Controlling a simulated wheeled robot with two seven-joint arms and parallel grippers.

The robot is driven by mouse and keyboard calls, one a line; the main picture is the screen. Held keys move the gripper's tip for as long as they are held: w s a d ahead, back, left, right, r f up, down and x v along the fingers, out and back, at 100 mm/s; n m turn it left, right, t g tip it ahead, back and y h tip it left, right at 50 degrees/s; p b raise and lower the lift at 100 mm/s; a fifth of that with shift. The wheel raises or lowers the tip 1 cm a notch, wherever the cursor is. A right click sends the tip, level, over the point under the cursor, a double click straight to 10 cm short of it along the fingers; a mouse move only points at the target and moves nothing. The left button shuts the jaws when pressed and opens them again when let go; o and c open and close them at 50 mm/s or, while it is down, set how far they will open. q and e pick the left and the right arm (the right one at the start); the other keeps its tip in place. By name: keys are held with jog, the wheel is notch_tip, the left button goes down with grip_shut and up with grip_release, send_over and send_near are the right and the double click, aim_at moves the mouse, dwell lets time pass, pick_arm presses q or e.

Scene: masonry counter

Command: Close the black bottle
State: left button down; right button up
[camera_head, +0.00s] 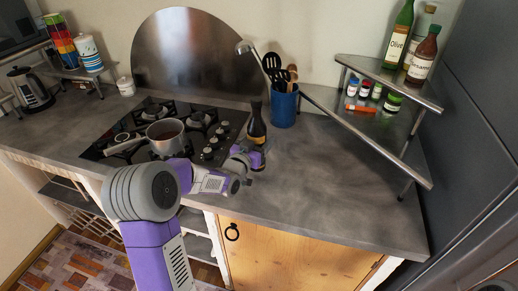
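My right gripper is not in view. I cannot make out a loose cap.
A saucepan (167,137) stands on the black hob (215,128). A blue utensil holder (283,108) is behind the bottle. A metal corner shelf (385,85) with bottles and jars is at the right. The grey counter (320,185) is clear right of the bottle.

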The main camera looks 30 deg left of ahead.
pick_arm(q)
jog(key=shift+f+b, duration=0.35)
jog(key=shift+f, duration=1.4)
jog(key=shift+f, duration=0.1)
jog(key=shift+c, duration=0.6)
grip_release()
jog(key=shift+f, duration=0.1)
jog(key=s, duration=1.2)
jog(key=shift+d, duration=0.25)
